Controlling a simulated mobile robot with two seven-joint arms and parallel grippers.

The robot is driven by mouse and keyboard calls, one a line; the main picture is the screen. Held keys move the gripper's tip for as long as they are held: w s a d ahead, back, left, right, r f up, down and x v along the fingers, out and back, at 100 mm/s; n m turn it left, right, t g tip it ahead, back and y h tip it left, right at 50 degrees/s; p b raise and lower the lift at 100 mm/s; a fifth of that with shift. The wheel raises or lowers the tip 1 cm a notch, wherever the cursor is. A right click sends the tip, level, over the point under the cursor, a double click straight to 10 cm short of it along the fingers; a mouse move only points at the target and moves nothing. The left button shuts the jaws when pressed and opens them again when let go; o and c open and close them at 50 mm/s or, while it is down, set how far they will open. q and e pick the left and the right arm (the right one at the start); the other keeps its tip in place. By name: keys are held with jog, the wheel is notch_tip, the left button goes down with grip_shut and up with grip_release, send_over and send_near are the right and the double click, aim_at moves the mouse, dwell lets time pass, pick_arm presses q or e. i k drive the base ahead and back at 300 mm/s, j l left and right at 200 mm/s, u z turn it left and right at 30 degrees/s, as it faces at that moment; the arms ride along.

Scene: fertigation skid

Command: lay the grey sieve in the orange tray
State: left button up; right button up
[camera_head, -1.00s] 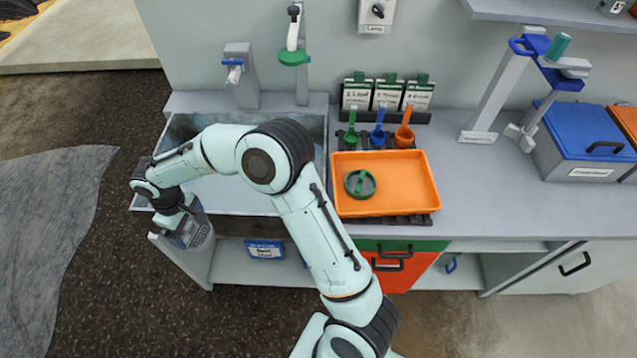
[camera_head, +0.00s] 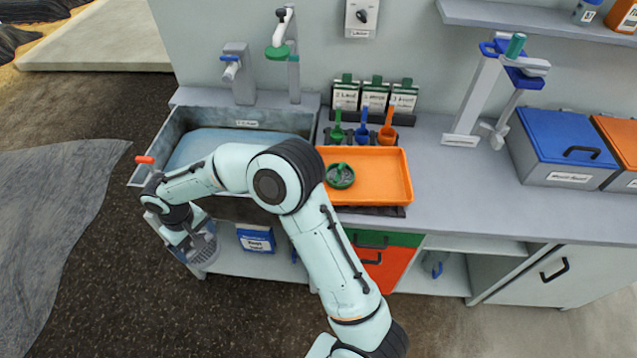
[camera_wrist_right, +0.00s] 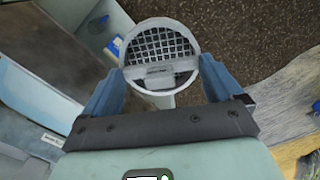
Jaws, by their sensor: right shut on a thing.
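The grey sieve (camera_head: 204,249) is in my right gripper (camera_head: 188,238), low in front of the sink's left front corner. In the right wrist view, the sieve's round rim and dark mesh (camera_wrist_right: 160,45) show between the two fingers of my right gripper (camera_wrist_right: 160,85), which is shut on it. The handle points back toward the palm. The orange tray (camera_head: 385,178) lies on the counter right of the sink, well to the right of the sieve. A green round strainer-like piece (camera_head: 340,176) lies in its left part. My left gripper is out of view.
The sink (camera_head: 185,125) stands left of the tray, partly hidden by my right arm. Green, blue and orange scoops (camera_head: 362,128) stand behind the tray. A stand (camera_head: 480,85) and blue-lidded box (camera_head: 565,140) are farther right. Counter right of the tray is clear.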

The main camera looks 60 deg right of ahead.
aim_at(381, 179)
jog(key=k+z, duration=0.2)
jog(key=z, duration=0.2)
jog(key=k+z, duration=0.15)
jog(key=z, duration=0.25)
